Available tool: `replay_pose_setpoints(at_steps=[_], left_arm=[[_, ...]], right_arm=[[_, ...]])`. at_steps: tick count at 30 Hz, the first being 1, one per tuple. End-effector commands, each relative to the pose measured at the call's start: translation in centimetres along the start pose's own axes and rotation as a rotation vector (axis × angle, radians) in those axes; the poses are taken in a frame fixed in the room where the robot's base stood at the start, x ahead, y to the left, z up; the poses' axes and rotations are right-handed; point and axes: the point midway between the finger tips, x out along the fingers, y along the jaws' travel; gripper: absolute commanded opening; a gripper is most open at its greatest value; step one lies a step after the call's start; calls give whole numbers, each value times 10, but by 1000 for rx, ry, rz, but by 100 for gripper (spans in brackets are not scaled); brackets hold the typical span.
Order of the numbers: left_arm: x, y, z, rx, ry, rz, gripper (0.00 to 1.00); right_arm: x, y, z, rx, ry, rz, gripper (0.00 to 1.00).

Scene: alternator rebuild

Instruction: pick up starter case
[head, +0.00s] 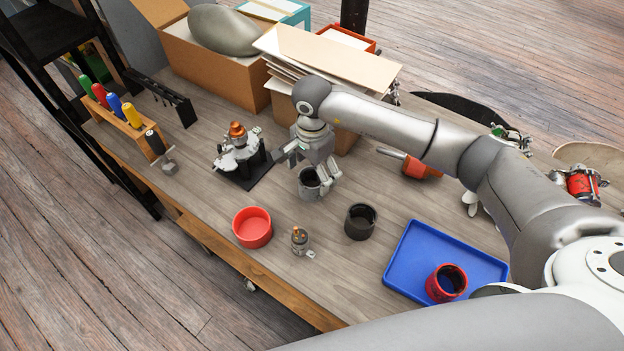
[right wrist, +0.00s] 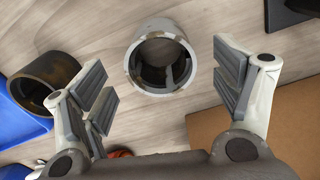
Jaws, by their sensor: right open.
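A grey, open-topped cylindrical case (head: 309,184) stands on the workbench, right at the right gripper; it looks like the starter case, though no label shows. In the right wrist view the same grey case (right wrist: 134,66) stands upright with its hollow inside visible. My right gripper (head: 320,181) is above and beside it. In the right wrist view my right gripper (right wrist: 160,80) is open, and the case appears beyond and between its spread fingers, not gripped. A dark cylinder (head: 360,222) stands nearby to the right. My left gripper is not in view.
A red bowl (head: 252,232) and a small metal part (head: 299,241) stand in front. A blue tray (head: 415,258) holds a red cylinder (head: 446,283). A fixture (head: 241,159) is on the left, with cardboard boxes (head: 215,72) behind. Bare bench lies between them.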

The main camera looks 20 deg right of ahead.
Motion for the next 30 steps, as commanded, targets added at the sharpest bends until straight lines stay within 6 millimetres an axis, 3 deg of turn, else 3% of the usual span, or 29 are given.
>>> replay_pose_setpoints(at_steps=[6,14,30], left_arm=[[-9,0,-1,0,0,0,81],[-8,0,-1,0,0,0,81],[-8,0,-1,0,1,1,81]], right_arm=[[24,0,0,0,-1,0,84],[26,0,0,-1,0,-1,83],[26,-1,0,-1,0,-1,14]])
